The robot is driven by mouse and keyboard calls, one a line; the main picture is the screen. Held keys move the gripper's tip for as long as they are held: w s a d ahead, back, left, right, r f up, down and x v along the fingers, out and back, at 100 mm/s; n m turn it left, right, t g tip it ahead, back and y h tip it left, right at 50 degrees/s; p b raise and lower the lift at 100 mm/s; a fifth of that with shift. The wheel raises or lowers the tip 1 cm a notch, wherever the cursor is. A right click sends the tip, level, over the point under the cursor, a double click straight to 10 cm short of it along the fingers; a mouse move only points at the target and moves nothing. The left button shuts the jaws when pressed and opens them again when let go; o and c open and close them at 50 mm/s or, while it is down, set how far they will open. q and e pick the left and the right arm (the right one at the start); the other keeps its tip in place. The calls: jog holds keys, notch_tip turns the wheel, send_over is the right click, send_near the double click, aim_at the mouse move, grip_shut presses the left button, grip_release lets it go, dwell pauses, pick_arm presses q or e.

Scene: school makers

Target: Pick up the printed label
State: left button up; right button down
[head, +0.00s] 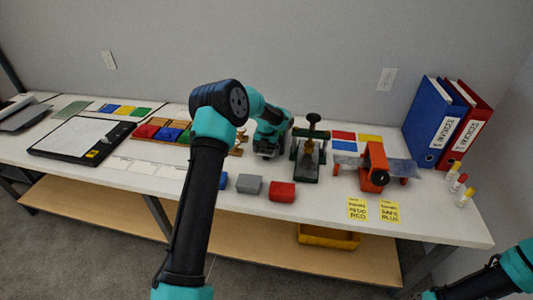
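Two yellow labels with black print lie flat near the front edge of the table, right of centre: one label (357,209) seems to end in "RED", the other label (389,212) reads "SAFE BLUE". I cannot tell which one the task means. My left gripper (268,152) points down over the middle of the table, behind the coloured blocks and well left of both labels. Its fingers are dark and partly hidden, so its opening is unclear. My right arm shows only at the bottom right corner, and its gripper is out of frame.
An orange device (374,172) stands behind the labels. A dark press (309,150) is beside my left gripper. Red (282,192) and grey (249,184) blocks lie in front. Glue-like bottles (467,197) and binders (434,120) stand at right. A yellow bin (328,237) sits below.

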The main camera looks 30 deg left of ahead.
aim_at(266, 152)
pick_arm(q)
jog(key=c, duration=0.6)
jog(key=shift+r, duration=1.8)
jog(key=shift+s+d+r, duration=0.1)
jog(key=shift+s+r, duration=0.05)
jog(key=shift+r, duration=0.1)
jog(key=s+d, duration=0.2)
jog(key=s, duration=0.2)
jog(key=s+d+r, duration=0.1)
jog(key=s+d, duration=0.2)
jog(key=s, duration=0.2)
jog(key=s+d, duration=0.3)
jog(key=s, duration=0.1)
jog(key=shift+s+d+r, duration=0.1)
jog(key=shift+s+r, duration=0.05)
jog(key=shift+s, duration=0.05)
